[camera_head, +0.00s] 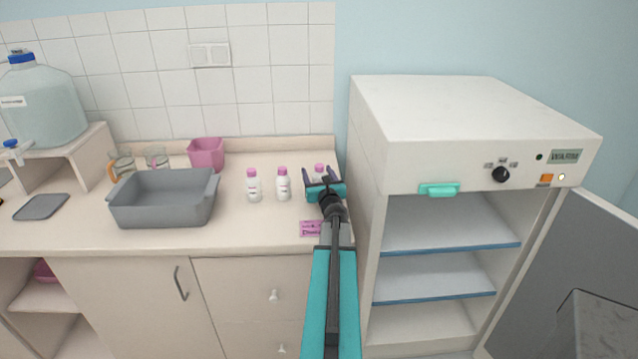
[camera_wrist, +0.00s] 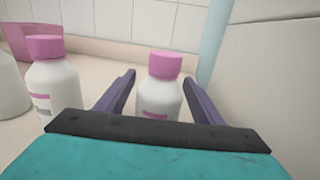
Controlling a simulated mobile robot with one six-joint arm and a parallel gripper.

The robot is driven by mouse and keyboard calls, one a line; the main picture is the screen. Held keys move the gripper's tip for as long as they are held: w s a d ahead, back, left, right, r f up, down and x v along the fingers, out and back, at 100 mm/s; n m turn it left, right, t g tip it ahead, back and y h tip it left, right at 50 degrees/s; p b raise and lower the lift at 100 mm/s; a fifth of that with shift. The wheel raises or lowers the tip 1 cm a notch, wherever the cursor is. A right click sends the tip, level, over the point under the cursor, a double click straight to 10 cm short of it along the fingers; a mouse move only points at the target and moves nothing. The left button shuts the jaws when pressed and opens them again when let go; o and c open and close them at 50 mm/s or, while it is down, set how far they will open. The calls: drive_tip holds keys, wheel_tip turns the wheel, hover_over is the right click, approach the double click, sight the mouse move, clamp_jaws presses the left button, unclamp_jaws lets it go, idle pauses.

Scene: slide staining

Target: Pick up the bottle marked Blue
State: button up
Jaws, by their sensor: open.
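Three white bottles with pink caps stand upright in a row on the counter: a left one (camera_head: 253,186), a middle one (camera_head: 283,184) and a right one (camera_head: 319,171). No bottle's marking can be read, so I cannot tell which is marked Blue. My gripper (camera_head: 321,178) is open at the right bottle and partly hides it in the head view. In the wrist view the right bottle (camera_wrist: 159,92) stands between the two spread fingers of my gripper (camera_wrist: 155,95), with gaps at both sides. Another bottle (camera_wrist: 51,82) stands to the left, outside the fingers.
A pink label card (camera_head: 312,228) lies at the counter's front edge. A grey tub (camera_head: 163,213) and a pink container (camera_head: 206,153) are to the left. A white cabinet (camera_head: 450,130) with an open door stands close on the right. A water jug (camera_head: 40,105) is far left.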

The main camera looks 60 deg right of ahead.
idle(0.3)
drive_tip(key=c, duration=1.2)
drive_tip(key=shift+c, duration=0.2)
drive_tip(key=shift+r, duration=0.1)
wheel_tip(320, 180, up, 10)
drive_tip(key=p, duration=0.1)
drive_tip(key=shift+p, duration=0.3)
